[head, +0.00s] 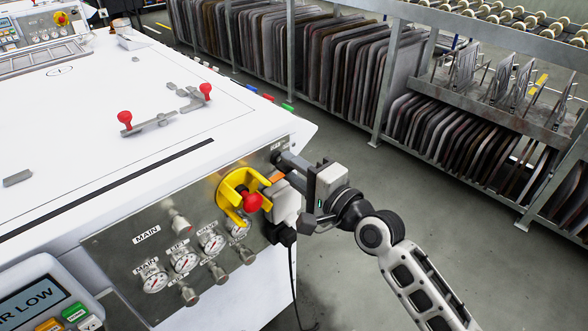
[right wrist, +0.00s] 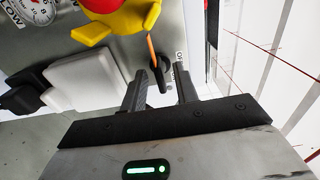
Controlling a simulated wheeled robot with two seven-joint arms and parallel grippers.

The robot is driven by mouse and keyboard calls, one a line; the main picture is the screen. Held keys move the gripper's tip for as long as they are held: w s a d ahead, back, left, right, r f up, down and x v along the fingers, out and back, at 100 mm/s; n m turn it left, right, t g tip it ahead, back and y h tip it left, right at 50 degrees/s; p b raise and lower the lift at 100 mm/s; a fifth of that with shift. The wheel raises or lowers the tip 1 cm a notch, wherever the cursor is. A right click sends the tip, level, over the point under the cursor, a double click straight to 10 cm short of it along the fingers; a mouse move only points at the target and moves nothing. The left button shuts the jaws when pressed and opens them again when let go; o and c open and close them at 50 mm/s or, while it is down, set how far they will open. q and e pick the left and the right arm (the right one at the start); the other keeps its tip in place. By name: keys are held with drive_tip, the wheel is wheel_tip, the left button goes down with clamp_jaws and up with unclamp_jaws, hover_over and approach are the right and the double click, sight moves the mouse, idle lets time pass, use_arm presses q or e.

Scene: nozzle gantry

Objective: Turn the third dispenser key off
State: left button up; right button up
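My right gripper (head: 294,166) is at the right end of the metal control panel (head: 120,258), beside a yellow guard. In the right wrist view its two dark fingers (right wrist: 161,84) are apart. A small dark key or knob (right wrist: 159,74) shows between the fingertips, with a thin orange strip (right wrist: 151,48) next to it. I cannot tell whether either finger touches it. Small lettering beside it is too partial to read surely. In the head view the gripper hides this key, and I cannot tell which key is the third. My left gripper is not in view.
The yellow guard (head: 231,186) with a red button (head: 252,201) is close to the gripper. A white box (head: 285,204) with a black cable sits just below. Several gauges (head: 186,262) and knobs are on the panel. Racks of frames (head: 280,50) stand behind; the floor at right is clear.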

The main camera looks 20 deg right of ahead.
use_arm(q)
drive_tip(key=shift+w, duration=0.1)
use_arm(e)
clamp_jaws()
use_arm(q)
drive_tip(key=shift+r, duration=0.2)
use_arm(e)
drive_tip(key=n+p, duration=0.8)
drive_tip(key=n, duration=0.8)
drive_tip(key=shift+r, duration=0.1)
drive_tip(key=shift+n+p, duration=0.6)
drive_tip(key=shift+n, duration=0.1)
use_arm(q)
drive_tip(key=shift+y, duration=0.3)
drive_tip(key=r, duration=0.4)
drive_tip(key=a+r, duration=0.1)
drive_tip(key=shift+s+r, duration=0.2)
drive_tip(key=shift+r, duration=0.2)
use_arm(e)
drive_tip(key=shift+n, duration=0.3)
